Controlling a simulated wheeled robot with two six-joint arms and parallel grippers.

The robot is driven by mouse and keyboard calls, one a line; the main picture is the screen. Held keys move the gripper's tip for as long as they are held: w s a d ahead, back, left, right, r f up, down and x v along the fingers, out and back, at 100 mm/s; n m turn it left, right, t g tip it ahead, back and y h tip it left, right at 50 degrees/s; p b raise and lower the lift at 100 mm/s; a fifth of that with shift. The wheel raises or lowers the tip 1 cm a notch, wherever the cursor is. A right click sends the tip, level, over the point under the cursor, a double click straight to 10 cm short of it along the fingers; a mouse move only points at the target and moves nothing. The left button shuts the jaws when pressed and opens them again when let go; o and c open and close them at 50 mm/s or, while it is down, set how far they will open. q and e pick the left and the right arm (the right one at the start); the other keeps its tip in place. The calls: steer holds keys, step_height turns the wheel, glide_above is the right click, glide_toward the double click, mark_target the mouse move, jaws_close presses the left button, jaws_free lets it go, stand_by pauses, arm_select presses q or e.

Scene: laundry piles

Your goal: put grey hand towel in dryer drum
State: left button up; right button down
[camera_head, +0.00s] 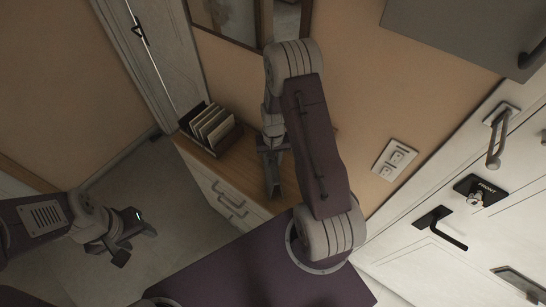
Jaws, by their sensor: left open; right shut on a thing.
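My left gripper (136,245) is at the lower left, open and empty above the grey floor. My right arm reaches up through the middle of the view and bends back down, with its gripper (272,178) pointing down over the wooden top of a cabinet. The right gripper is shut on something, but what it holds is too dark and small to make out. I cannot make out a grey hand towel anywhere. No dryer drum shows in this view.
A white drawer cabinet (222,192) with a wooden top stands against the tan wall, with a file rack (210,127) on it. White doors with dark handles (440,228) are at the right. A wall socket (394,159) is nearby. Floor at the left is clear.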

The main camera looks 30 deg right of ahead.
steer(key=shift+w+d+f, duration=0.15)
steer(key=shift+d, duration=0.05)
steer(key=shift+f, duration=0.1)
steer(key=c, duration=1.1)
jaws_free()
steer(key=shift+a, duration=0.1)
